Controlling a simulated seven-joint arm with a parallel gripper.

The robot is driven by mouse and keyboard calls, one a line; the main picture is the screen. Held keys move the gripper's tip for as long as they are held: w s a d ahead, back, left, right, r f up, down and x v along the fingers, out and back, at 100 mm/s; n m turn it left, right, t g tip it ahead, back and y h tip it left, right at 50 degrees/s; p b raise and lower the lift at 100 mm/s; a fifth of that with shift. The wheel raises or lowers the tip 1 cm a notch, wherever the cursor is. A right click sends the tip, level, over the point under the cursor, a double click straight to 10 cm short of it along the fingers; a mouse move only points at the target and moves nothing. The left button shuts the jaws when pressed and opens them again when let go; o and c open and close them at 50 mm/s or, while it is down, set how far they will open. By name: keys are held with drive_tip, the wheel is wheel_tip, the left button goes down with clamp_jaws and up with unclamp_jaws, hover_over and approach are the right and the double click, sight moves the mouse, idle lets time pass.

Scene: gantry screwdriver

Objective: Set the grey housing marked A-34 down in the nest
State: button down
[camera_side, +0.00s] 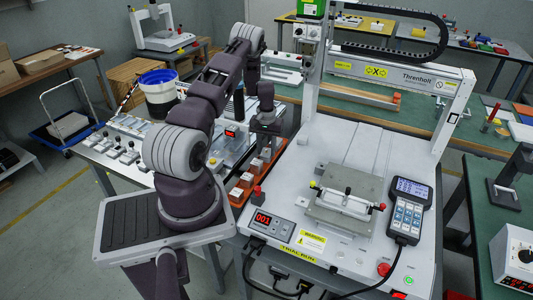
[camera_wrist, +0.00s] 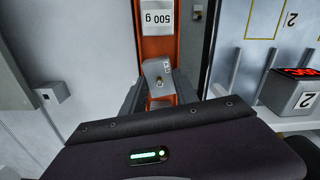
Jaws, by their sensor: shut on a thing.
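My gripper (camera_wrist: 158,98) is shut on a small grey housing (camera_wrist: 157,75) in the wrist view. The housing has a round metal stud on its face and a small mark that I cannot read. It is above the orange tray (camera_wrist: 170,45); I cannot tell whether it is clear of it. In the side view my gripper (camera_side: 266,145) points down over the far end of the tray, and the housing is hard to make out there. The nest seems to be on the grey fixture plate (camera_side: 342,212), right of my gripper, with a bar and red and yellow knobs.
The white machine bed (camera_side: 310,165) lies under a gantry (camera_side: 395,72). A keypad pendant (camera_side: 407,205) stands right of the fixture, and a red counter (camera_side: 270,222) sits in front of it. In the wrist view a block marked 2 (camera_wrist: 290,95) is at the right.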

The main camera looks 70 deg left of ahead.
wheel_tip(320, 180, up, 9)
drive_tip(key=m, duration=2)
hover_over(332, 198)
drive_tip(key=shift+w+d+f, duration=0.1)
drive_tip(key=shift+d+f, duration=0.05)
drive_tip(key=shift+f, duration=0.65)
drive_tip(key=shift+w+d+f, duration=0.1)
drive_tip(key=shift+f, duration=0.65)
drive_tip(key=shift+a+f, duration=0.1)
drive_tip(key=shift+f, duration=0.6)
drive_tip(key=shift+s+a+f, duration=0.15)
drive_tip(key=shift+s, duration=0.1)
drive_tip(key=c, duration=1.2)
unclamp_jaws()
drive_tip(key=o, duration=0.5)
drive_tip(key=shift+w, duration=0.1)
